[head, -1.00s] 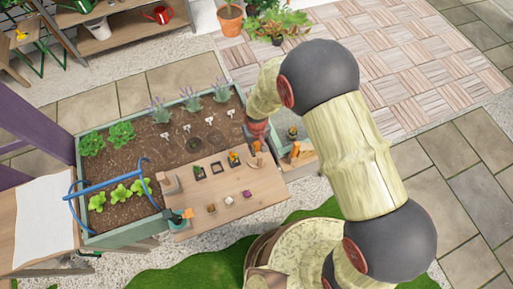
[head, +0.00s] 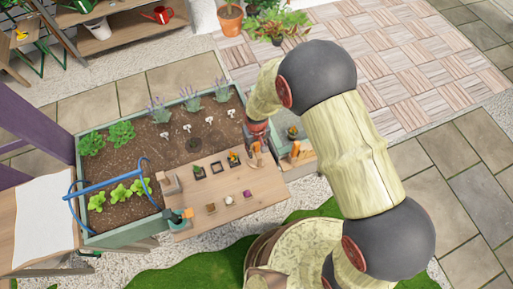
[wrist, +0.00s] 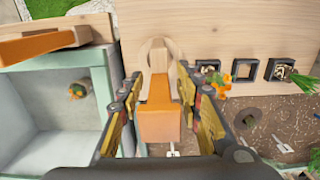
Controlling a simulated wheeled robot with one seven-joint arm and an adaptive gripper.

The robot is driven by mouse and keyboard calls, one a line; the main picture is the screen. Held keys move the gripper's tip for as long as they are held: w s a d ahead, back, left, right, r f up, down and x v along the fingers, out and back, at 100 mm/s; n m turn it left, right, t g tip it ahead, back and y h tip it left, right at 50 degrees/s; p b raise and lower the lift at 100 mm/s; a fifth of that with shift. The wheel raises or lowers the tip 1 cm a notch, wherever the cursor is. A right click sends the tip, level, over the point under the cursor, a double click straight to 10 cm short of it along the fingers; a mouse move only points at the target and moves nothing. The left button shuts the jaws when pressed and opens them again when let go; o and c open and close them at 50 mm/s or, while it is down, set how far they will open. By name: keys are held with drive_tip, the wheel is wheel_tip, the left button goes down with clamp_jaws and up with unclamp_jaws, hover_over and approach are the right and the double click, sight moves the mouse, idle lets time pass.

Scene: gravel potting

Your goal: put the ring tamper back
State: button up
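The ring tamper (wrist: 159,121) has an orange block-like handle and a pale wooden stem. It lies between the fingers of my gripper (wrist: 160,78) in the wrist view. A pale wooden ring (wrist: 146,56) shows beyond the stem over the tabletop; whether it touches the wood is unclear. The finger pads flank the handle closely, and I cannot tell whether they press on it. In the head view my gripper (head: 257,137) is over the right end of the wooden table, with the orange-and-tan tamper (head: 255,157) just below it.
The wooden tabletop (head: 262,190) carries small square pots (wrist: 245,70) and several small items. A planter bed (head: 135,165) with soil and plants lies behind. A pale bin (wrist: 55,110) stands beside the table, with another orange-handled tool (wrist: 40,45) near its edge.

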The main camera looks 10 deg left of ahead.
drive_tip(key=shift+r, duration=0.1)
wheel_tip(320, 180, up, 12)
drive_tip(key=shift+r+p, duration=0.2)
drive_tip(key=shift+p, duration=0.1)
drive_tip(key=s+d+r+m+t, duration=0.1)
drive_tip(key=d+r+m, duration=0.1)
drive_tip(key=d+r, duration=0.75)
drive_tip(key=d+r+m+t, duration=0.15)
drive_tip(key=d+r, duration=0.45)
drive_tip(key=r, duration=0.7)
drive_tip(key=s+d+r+m+t, duration=0.3)
drive_tip(key=s+d+r, duration=0.6)
drive_tip(key=s+d, duration=0.2)
drive_tip(key=shift+s+d+r, duration=0.2)
drive_tip(key=shift+s, duration=1)
wheel_tip(320, 180, down, 12)
drive_tip(key=b, duration=1.2)
